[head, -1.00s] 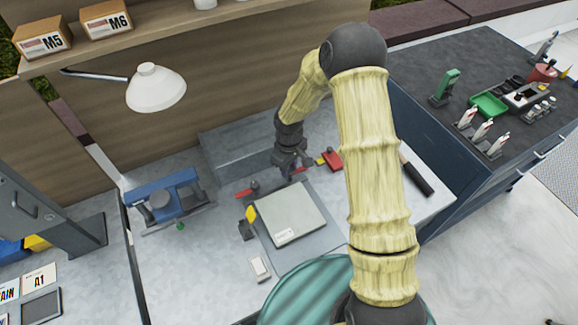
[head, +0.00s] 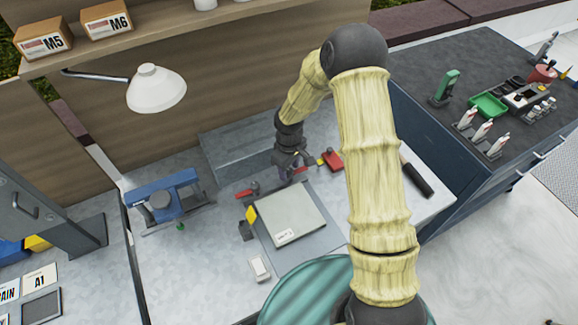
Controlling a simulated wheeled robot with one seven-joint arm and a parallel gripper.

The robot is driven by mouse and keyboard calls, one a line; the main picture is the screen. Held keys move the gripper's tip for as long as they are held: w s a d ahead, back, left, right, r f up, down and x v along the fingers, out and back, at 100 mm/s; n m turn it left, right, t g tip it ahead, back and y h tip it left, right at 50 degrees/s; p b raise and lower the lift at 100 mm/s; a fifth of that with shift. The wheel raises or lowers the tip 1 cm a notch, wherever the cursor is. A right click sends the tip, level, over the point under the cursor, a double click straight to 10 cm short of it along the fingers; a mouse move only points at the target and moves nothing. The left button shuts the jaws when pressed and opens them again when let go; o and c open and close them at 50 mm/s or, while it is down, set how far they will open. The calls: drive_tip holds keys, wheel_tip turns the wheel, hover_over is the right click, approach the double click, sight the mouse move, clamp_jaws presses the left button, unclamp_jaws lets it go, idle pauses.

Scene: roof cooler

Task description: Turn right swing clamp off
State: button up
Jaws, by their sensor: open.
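A red-handled swing clamp (head: 332,160) with a small yellow part sits at the back right of the light grey plate (head: 291,213). Another red-handled clamp (head: 245,194) stands at the plate's back left corner. My gripper (head: 294,170) points down over the plate's back edge, between the two red handles and closer to the right one. It is open, with nothing seen between its fingers. A bit of red shows by the fingertips, too small to tell what it belongs to. I cannot tell whether the gripper touches the right clamp.
A blue vise (head: 162,197) stands left on the bench. A white lamp (head: 156,90) hangs above it. A small white box (head: 259,268) lies in front of the plate. A black-handled tool (head: 417,179) lies right of my arm. A grey block (head: 225,150) stands behind.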

sight(290, 171)
wheel_tip(290, 171, up, 17)
drive_tip(key=b, duration=0.2)
drive_tip(key=shift+r, duration=0.2)
idle(0.6)
drive_tip(key=s+d+m+t, duration=0.1)
drive_tip(key=s+d+m, duration=0.4)
drive_tip(key=s, duration=0.4)
drive_tip(key=s+d+m+t, duration=0.1)
drive_tip(key=s+d+m, duration=0.3)
drive_tip(key=s, duration=0.4)
drive_tip(key=shift+s+d+r+m+t, duration=0.15)
drive_tip(key=shift+s+d+m+t, duration=0.2)
drive_tip(key=shift+d, duration=0.55)
